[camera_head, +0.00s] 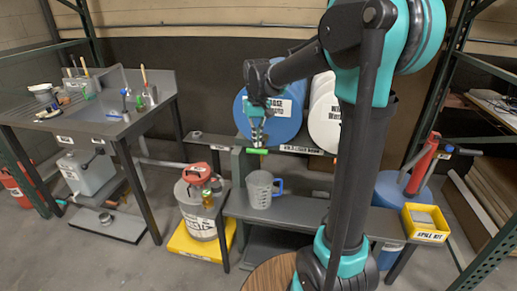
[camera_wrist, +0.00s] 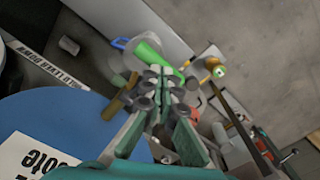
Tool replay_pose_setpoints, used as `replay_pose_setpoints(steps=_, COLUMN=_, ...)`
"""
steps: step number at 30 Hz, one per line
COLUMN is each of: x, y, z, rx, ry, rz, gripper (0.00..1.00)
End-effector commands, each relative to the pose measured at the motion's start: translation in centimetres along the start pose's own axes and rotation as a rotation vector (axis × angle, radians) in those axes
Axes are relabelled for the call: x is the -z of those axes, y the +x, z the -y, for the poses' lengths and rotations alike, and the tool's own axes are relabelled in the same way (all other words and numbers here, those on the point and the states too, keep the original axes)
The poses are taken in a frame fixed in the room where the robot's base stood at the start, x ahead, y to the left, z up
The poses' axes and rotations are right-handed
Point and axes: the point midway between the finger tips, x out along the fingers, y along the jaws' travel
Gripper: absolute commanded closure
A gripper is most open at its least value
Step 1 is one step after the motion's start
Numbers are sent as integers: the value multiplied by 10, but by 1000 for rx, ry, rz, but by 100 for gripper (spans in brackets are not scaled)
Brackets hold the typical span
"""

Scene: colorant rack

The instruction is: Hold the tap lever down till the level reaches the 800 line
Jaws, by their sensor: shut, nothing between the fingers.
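The blue drum (camera_head: 243,112) lies on its side on the rack, and its green tap lever (camera_head: 257,151) sticks out at its front. My gripper (camera_head: 258,138) points down just above the lever, shut and empty. In the wrist view the lever (camera_wrist: 147,52) shows just past the fingertips (camera_wrist: 163,78); I cannot tell whether they touch it. A grey measuring jug (camera_head: 260,190) with a blue handle stands upright on the lower shelf, below the lever. Its handle (camera_wrist: 119,43) also shows in the wrist view. The 800 line and any liquid level are not readable.
A white drum (camera_head: 324,125) lies right of the blue one. A waste can (camera_head: 200,222) with a red top stands in a yellow tray (camera_head: 185,243) left of the jug. A sink bench (camera_head: 110,130) is at the left, and a yellow spill kit bin (camera_head: 426,236) at the right.

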Motion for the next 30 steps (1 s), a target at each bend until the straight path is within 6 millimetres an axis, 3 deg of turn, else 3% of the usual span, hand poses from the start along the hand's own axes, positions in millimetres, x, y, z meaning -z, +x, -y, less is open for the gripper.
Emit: replay_pose_setpoints(steps=30, x=0, y=28, z=0, rx=0, ry=0, rz=0, gripper=100)
